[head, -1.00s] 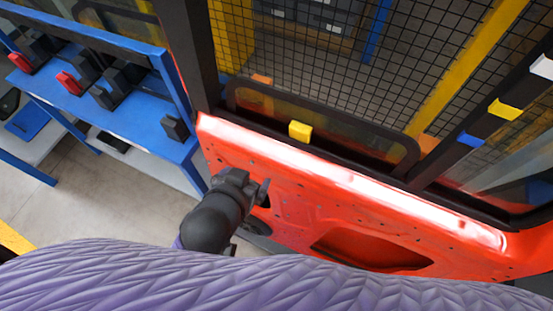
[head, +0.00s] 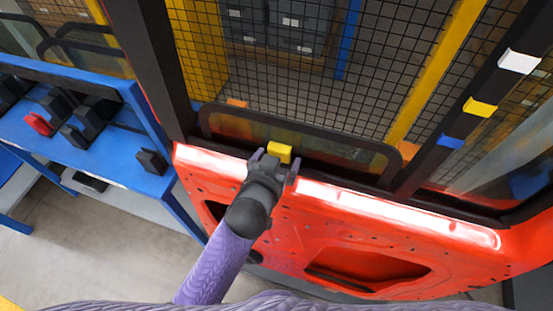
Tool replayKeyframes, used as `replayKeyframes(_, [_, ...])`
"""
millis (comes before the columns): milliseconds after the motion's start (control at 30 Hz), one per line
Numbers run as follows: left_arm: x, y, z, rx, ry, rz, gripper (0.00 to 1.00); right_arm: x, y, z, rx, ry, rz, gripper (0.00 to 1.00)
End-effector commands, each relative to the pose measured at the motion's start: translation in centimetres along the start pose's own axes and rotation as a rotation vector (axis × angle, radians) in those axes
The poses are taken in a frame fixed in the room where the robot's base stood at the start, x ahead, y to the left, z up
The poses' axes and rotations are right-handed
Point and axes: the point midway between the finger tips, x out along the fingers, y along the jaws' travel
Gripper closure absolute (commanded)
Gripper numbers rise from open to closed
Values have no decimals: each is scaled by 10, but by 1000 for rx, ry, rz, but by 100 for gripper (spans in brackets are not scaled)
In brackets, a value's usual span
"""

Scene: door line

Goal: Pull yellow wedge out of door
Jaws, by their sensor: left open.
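A small yellow wedge (head: 279,152) sits at the top edge of the red door (head: 400,208), by the lower rail of the dark window frame. My left gripper (head: 274,160) is open, with its fingers pointing up towards the wedge, one on each side of it in the picture. I cannot tell whether the fingers touch it. The gripper hides part of the door's top edge below the wedge. My right gripper is not in view.
White, yellow and blue blocks (head: 480,107) sit on the dark post at the right. A blue rack (head: 110,148) with black and red parts stands at the left. Black wire mesh (head: 300,80) is behind the door.

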Motion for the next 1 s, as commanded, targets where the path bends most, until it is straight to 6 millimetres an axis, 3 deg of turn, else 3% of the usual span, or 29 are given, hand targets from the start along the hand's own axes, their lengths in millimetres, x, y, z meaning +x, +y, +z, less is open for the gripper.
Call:
replayKeyframes(100, [0,0,0,0,0,0,4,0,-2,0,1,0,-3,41])
replayKeyframes(500, [-1,0,0,0,0,0,89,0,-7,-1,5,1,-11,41])
replayKeyframes(533, [-1,0,0,0,0,0,35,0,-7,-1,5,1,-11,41])
replayKeyframes(833, [-1,0,0,0,0,0,99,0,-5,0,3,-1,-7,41])
replayKeyframes(1000, [-1,0,0,0,-1,0,100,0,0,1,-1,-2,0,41])
